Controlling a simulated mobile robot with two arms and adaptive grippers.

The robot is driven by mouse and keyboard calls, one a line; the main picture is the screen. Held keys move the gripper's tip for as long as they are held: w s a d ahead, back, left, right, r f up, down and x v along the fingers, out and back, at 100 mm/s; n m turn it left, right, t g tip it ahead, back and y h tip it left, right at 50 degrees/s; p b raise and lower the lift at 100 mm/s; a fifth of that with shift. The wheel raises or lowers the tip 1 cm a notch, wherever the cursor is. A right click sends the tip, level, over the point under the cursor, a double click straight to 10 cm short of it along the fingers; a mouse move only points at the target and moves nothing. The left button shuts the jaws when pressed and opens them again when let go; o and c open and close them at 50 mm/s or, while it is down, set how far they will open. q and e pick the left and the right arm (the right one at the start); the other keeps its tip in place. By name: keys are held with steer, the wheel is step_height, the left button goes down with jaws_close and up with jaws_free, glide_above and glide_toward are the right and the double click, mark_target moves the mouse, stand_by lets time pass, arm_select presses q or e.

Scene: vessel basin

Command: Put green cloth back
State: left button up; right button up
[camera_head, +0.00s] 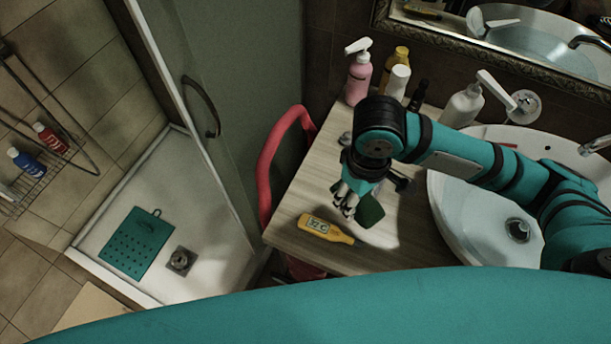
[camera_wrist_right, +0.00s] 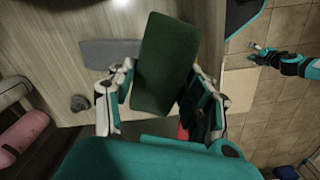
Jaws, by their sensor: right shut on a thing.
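The green cloth (camera_wrist_right: 165,62) is a dark green flat block. In the right wrist view it stands between the two fingers of my right gripper (camera_wrist_right: 160,92), which is shut on it. In the head view the cloth (camera_head: 371,211) shows partly behind my right gripper (camera_head: 345,198), over the wooden counter (camera_head: 290,222). I cannot tell exactly how far it is above the counter. My left gripper is outside the head view. It shows small at the right of the right wrist view (camera_wrist_right: 258,52), over the tiled floor, and its jaws are too small to read.
A pink pump bottle (camera_head: 358,77) and several other bottles stand at the back. The white basin (camera_head: 465,215) is to the right. A red curved rail (camera_head: 270,160) is left of the counter, beside the glass shower door (camera_head: 240,110).

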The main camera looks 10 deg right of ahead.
steer(key=s+a+f+n, duration=0.1)
steer(key=s+f+n, duration=0.1)
steer(key=s+a+f+n+p, duration=0.1)
steer(key=s+a+f+n, duration=0.1)
steer(key=shift+s+a+n, duration=0.25)
steer(key=shift+n, duration=0.15)
steer(key=shift+a, duration=0.2)
steer(key=p, duration=0.3)
glide_above(317, 182)
steer(key=shift+s+f+n, duration=0.3)
steer(key=shift+s+f, duration=0.15)
steer(key=shift+f, duration=0.35)
steer(key=shift+w, duration=0.5)
step_height(317, 182, down, 3)
steer(key=shift+s+f+p, duration=0.1)
steer(key=shift+f+p, duration=0.1)
steer(key=shift+p, duration=0.35)
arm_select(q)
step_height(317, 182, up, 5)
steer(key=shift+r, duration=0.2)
arm_select(e)
steer(key=shift+f, duration=0.15)
steer(key=shift+f, duration=0.1)
steer(key=o, duration=1)
